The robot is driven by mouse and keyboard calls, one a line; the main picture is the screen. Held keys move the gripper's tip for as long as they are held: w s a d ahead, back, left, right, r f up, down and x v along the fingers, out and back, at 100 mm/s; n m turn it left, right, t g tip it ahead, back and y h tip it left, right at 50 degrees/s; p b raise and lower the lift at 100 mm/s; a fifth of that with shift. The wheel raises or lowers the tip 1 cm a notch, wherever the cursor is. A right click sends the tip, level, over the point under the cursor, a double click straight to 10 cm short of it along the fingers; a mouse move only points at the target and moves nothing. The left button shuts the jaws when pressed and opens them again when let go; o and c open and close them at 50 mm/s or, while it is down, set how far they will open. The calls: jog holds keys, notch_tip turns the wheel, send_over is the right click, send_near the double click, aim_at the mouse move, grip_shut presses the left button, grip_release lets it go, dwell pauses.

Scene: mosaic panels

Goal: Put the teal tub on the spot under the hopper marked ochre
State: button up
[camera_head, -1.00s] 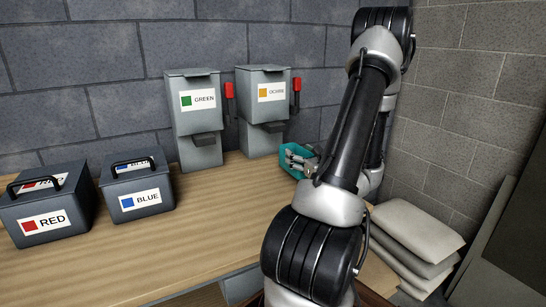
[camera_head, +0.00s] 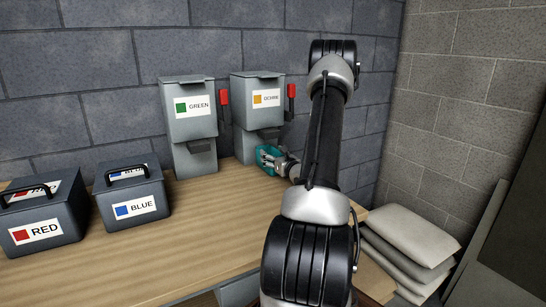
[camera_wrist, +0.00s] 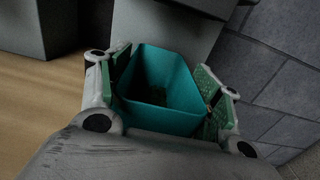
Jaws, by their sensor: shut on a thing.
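The teal tub (camera_head: 267,157) is at the front of the ochre hopper (camera_head: 257,110), low near its spout. It also shows in the wrist view (camera_wrist: 162,88), open side up, with a little dark matter visible inside. My gripper (camera_head: 279,162) is shut on the tub, with a finger pad on each side of it in the wrist view (camera_wrist: 163,92). The ochre hopper is grey, with an ochre square on its label and a red lever at its right. I cannot tell whether the tub touches the surface below. The spot under the spout is hidden by the tub and gripper.
The green hopper (camera_head: 189,122) stands left of the ochre one. The red box (camera_head: 40,220) and blue box (camera_head: 133,197) stand on the wooden bench (camera_head: 200,235) at left. Bare bench lies in front of the hoppers. Stacked sacks (camera_head: 408,235) lie at right.

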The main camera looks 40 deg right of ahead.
jog(key=shift+f, duration=0.15)
jog(key=o, duration=1.3)
